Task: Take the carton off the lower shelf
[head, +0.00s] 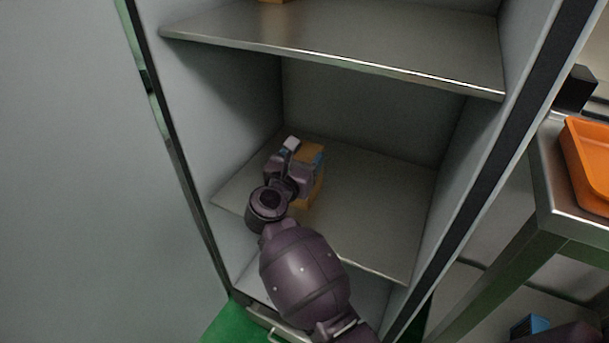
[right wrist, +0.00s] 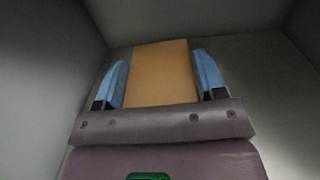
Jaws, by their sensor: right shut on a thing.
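The carton (head: 309,153) is a small tan-orange box on the lower shelf (head: 375,205), toward its left side. My right gripper (head: 301,160) reaches into the cabinet and is shut on the carton. In the right wrist view the carton (right wrist: 160,72) stands between the two blue fingers of my right gripper (right wrist: 160,82), one on each side. The gripper and wrist hide part of the carton in the head view. I cannot tell whether its underside touches the shelf. My left gripper is not in view.
An upper metal shelf (head: 330,52) spans the cabinet above my arm, with part of an orange thing (head: 271,1) on it. Grey side walls flank the lower shelf, whose right part is clear. At right, an orange tray (head: 590,165) rests on a metal table (head: 552,190).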

